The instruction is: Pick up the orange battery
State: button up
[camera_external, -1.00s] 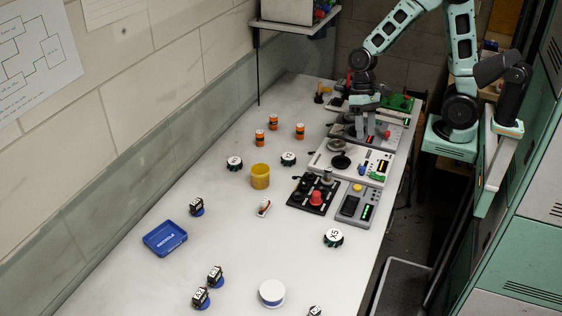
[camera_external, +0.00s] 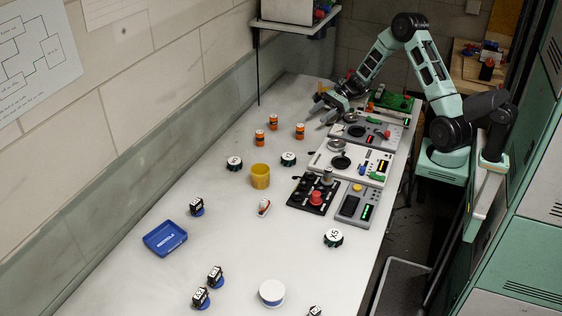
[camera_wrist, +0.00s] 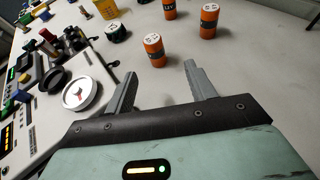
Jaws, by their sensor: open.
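Three orange batteries with dark bands and white tops stand upright on the bench: one at the back (camera_external: 273,122), one on the right (camera_external: 299,131) and one on the left (camera_external: 259,138). In the wrist view, the closest orange battery (camera_wrist: 153,48) stands just beyond my fingertips, roughly between them. The other two, at right (camera_wrist: 208,20) and at the top (camera_wrist: 169,8), stand farther off. My gripper (camera_external: 322,108) is open and empty, above the bench to the upper right of the batteries. Its two fingers also show in the wrist view (camera_wrist: 160,70), apart from every battery.
Instrument panels (camera_external: 345,167) with dishes and knobs line the bench's right side. A yellow cup (camera_external: 260,176) and dark round units (camera_external: 288,159) stand in front of the batteries. A blue tray (camera_external: 165,238) lies farther forward. Bench around the batteries is mostly clear.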

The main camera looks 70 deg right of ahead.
send_near(297, 133)
jog(key=x, duration=0.4)
jog(key=shift+w+f, duration=0.3)
jog(key=shift+w, duration=0.25)
jog(key=x, duration=0.1)
jog(key=p+x, duration=0.1)
jog(key=x, duration=0.2)
jog(key=shift+s+a, duration=0.2)
jog(key=shift+a, duration=0.25)
jog(key=shift+w+a+f, duration=0.2)
jog(key=shift+w+a, duration=0.1)
jog(key=c, duration=1.1)
